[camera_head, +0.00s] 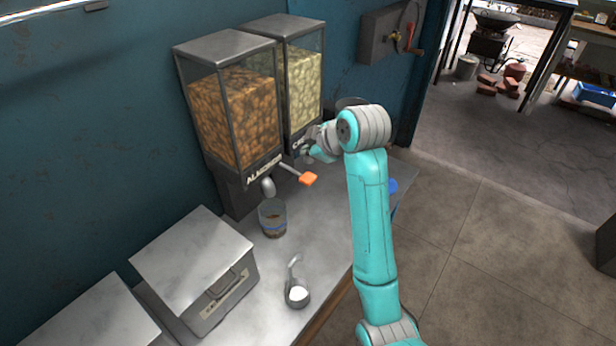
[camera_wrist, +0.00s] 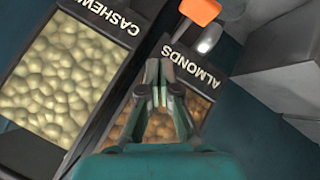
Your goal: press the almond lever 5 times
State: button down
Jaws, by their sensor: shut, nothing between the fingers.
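The almond dispenser (camera_head: 235,115) is a tall clear box of brown almonds with a grey lid and an ALMONDS label. Its lever ends in an orange tab (camera_head: 308,179) that sticks out at the front right. The tab also shows at the top of the wrist view (camera_wrist: 200,11). My gripper (camera_head: 311,153) is shut and empty, above the lever and near the front between the two dispensers. In the wrist view the closed fingers (camera_wrist: 160,66) lie in front of the ALMONDS label, apart from the orange tab. A clear cup (camera_head: 272,218) with some brown content stands below the almond spout (camera_head: 268,187).
The cashew dispenser (camera_head: 303,80) stands behind the almond one; its lever is hidden by my arm. A small glass vessel with white content (camera_head: 297,293) stands on the counter (camera_head: 262,275) in front. A grey metal box (camera_head: 195,265) occupies the left.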

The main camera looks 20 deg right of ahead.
aim_at(308, 178)
jog(key=shift+f, duration=2.6)
jog(key=shift+f, duration=0.15)
jog(key=shift+f, duration=0.3)
jog(key=shift+f, duration=1.3)
dwell(0.8)
jog(key=shift+r, duration=1.75)
jog(key=shift+r, duration=0.1)
jog(key=shift+r, duration=2.4)
